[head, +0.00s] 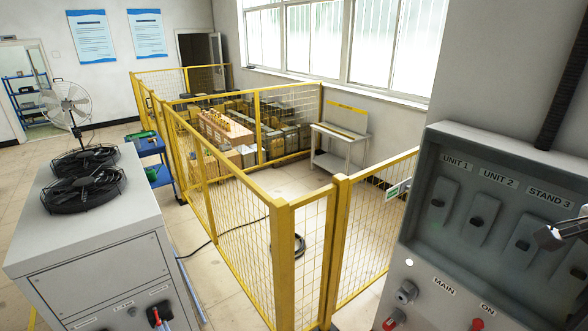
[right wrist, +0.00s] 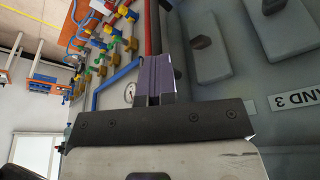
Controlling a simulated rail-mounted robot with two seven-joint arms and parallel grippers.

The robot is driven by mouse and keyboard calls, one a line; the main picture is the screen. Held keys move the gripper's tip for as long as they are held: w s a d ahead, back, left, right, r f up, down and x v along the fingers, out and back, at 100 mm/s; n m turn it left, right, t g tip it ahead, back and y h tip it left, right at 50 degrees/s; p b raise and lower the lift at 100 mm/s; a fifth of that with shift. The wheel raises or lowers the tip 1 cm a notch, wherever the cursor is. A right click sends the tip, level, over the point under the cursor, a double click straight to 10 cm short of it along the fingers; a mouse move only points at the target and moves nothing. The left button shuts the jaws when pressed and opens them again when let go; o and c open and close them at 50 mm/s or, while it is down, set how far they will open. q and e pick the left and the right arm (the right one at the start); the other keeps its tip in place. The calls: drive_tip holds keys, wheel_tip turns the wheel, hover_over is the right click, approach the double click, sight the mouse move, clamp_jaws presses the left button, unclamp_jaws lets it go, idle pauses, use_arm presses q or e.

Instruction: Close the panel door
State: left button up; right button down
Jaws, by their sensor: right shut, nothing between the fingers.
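The grey electrical panel (head: 455,205) fills the right side of the head view, with its recessed front uncovered. Switch plates labelled UNIT 1, UNIT 2 and STAND 3 show inside it. I cannot make out the panel door in either view. My right gripper (head: 546,238) comes in from the right edge, in front of the panel near the STAND 3 switch. In the right wrist view its fingers (right wrist: 155,78) are together and empty, with the panel face (right wrist: 235,75) to their right. Whether they touch anything is unclear. My left gripper is not in view.
A yellow mesh fence (head: 284,265) stands left of the panel. A grey cabinet with black fans (head: 85,185) is at left. The right wrist view shows coloured pipes and valves (right wrist: 115,45).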

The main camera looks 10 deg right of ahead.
drive_tip(key=a+r+b, duration=0.2)
drive_tip(key=a+r, duration=0.4)
drive_tip(key=r, duration=0.4)
drive_tip(key=shift+a+r, duration=0.25)
drive_tip(key=shift+a, duration=0.15)
drive_tip(key=shift+s, duration=0.1)
